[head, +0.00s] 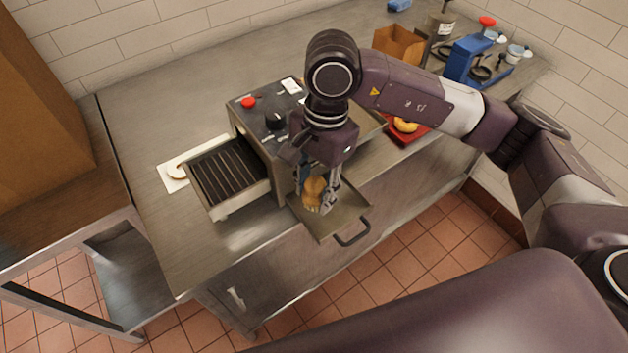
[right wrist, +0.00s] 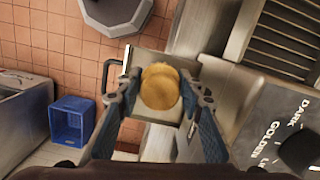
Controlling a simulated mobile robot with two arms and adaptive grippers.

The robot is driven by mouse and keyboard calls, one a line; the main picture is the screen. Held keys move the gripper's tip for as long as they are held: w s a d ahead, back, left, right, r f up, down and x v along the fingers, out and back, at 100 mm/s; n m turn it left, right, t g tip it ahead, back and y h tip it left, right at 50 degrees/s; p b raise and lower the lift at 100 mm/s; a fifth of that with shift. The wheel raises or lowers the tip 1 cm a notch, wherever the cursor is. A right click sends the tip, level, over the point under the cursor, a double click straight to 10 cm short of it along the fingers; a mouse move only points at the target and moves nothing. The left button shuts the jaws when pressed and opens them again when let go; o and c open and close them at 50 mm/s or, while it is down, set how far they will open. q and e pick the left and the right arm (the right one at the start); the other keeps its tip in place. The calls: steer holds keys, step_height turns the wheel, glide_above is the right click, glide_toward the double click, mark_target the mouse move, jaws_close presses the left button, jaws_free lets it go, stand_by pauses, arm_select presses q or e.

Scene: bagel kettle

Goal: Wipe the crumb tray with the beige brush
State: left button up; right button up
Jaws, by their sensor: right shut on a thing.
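My right gripper (head: 322,200) is shut on the beige brush (head: 313,190), a rounded tan piece between its fingers. The brush also shows in the right wrist view (right wrist: 161,87), with a blue-padded finger on each side. The metal crumb tray (head: 347,213) sticks out from the front of the toaster (head: 262,125), with its dark handle towards the counter's front. The brush is over the tray's inner left part; I cannot tell whether it touches. The tray shows behind the brush in the right wrist view (right wrist: 148,54). My left gripper is not in view.
A red tray (head: 420,133) with a bagel lies to the right. A blue device (head: 463,58) and a cardboard box (head: 398,43) stand behind. The left counter is clear.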

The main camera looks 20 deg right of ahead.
steer(key=shift+r+p, duration=0.3)
steer(key=shift+r, duration=0.85)
